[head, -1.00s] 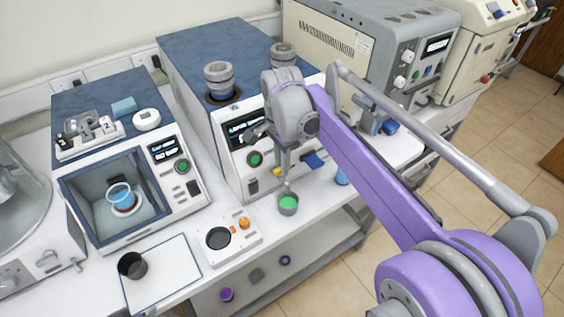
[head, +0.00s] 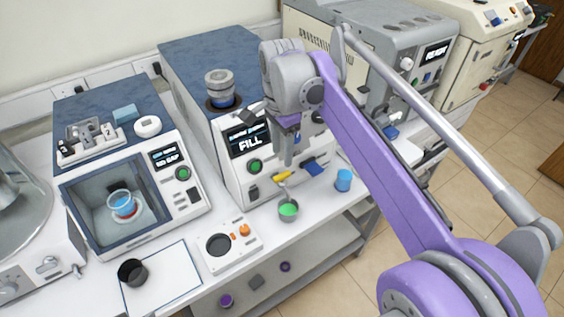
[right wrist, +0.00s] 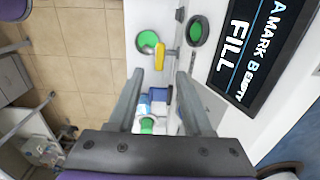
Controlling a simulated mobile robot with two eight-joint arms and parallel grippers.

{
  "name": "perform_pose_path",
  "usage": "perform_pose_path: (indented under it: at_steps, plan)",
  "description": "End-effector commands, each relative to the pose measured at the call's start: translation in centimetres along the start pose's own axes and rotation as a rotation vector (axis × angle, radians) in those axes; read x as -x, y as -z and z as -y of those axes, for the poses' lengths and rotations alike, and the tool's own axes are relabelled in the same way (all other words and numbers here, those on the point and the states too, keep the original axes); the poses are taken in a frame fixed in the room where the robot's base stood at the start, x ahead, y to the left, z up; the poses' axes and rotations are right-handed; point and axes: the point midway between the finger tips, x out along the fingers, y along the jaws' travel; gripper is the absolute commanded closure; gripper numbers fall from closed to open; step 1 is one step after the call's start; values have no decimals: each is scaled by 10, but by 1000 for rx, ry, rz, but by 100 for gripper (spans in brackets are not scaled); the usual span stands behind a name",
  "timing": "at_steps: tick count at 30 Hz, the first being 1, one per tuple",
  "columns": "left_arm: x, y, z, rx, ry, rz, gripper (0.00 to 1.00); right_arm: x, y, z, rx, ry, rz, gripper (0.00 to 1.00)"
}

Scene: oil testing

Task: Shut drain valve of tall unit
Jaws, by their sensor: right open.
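The tall unit (head: 190,62) is white with a blue top and a display reading FILL. Low on its front is a yellow valve lever (head: 283,177), above a small grey cup with green liquid (head: 289,209). A blue lever (head: 315,167) is to its right. My right gripper (head: 287,152) is in front of the panel, above the yellow lever and apart from it. In the right wrist view the open jaws (right wrist: 157,82) are empty, with the yellow lever (right wrist: 160,54) beyond the fingertips. My left gripper is not in view.
A blue cup (head: 343,180) stands right of the green one. A small panel with orange knobs (head: 230,243), a white mat (head: 163,279) with a dark cup (head: 132,271), and a chamber unit (head: 75,183) lie to the left. The bench front edge is close below the green cup.

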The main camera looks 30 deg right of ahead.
Motion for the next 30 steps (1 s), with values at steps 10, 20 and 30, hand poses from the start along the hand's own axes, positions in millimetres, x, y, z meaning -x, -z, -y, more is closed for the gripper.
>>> perform_pose_path:
  at_steps: [10,20,30]
  plan:
    - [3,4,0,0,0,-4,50,36,0,0,0,0,0,50]
    - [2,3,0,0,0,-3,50,36,0,0,0,0,0,50]
    - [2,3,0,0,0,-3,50,18,-12,-14,168,55,-17,50]
